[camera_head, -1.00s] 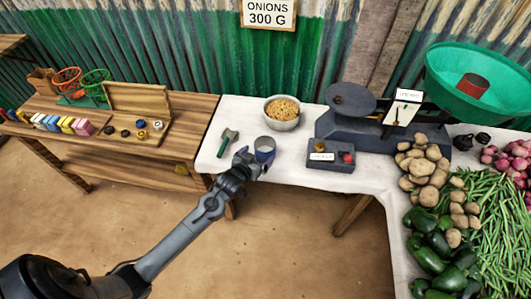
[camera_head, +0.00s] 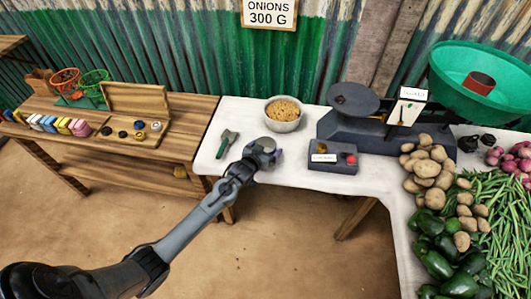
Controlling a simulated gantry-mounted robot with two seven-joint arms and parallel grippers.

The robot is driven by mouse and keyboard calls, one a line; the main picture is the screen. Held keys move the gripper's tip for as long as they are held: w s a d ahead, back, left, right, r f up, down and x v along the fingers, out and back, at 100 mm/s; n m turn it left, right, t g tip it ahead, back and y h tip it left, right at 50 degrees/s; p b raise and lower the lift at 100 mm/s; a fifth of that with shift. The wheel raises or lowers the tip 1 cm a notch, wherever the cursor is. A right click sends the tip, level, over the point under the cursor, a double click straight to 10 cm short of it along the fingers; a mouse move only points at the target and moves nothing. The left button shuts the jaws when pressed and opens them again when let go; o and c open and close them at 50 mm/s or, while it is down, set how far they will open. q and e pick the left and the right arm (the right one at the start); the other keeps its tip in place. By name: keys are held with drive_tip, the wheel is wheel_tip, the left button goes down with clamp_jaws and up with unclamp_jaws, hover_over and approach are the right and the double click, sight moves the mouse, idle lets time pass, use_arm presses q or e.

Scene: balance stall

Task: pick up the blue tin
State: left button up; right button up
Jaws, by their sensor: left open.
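The blue tin (camera_head: 265,144) stands near the front edge of the white table, mostly covered by my left gripper. Only what looks like its pale round top shows; its blue side is hidden. My left gripper (camera_head: 267,153) is open, with its jaws at the tin and a purple fingertip showing at the tin's right side. I cannot tell whether the fingers touch it. My right gripper is not in view.
A green-handled tool (camera_head: 227,143) lies left of the gripper. A metal bowl (camera_head: 283,122) of yellowish pieces stands behind it. A grey box with a red button (camera_head: 333,157) is to the right, before the scale (camera_head: 362,127). Potatoes (camera_head: 427,172) lie farther right.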

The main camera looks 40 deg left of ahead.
use_arm(q)
drive_tip(key=c, duration=0.8)
